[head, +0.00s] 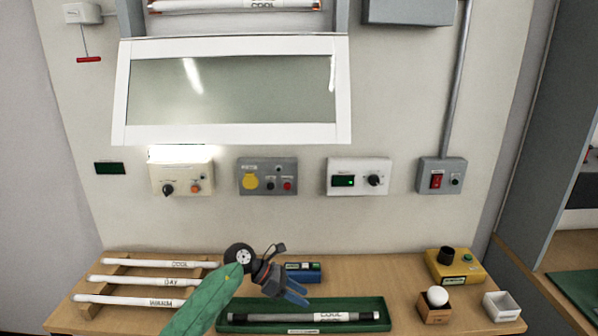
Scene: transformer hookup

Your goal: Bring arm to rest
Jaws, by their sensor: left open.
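My left arm, with a green forearm, comes up from the bottom middle of the head view. Its left gripper (296,293) is at the front of the wooden bench (410,268), just above the green tray (361,305). The gripper is open and I see nothing between its fingers. I cannot tell whether the fingers touch anything. My right gripper is not in view.
A blue device (303,267) is close behind the gripper. Three tubes lie on a wooden rack (118,262) at left. A yellow box (455,266), a holder with a white ball (437,298) and a white bin (502,306) stand at right. A hinged panel (232,90) and control boxes are on the wall.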

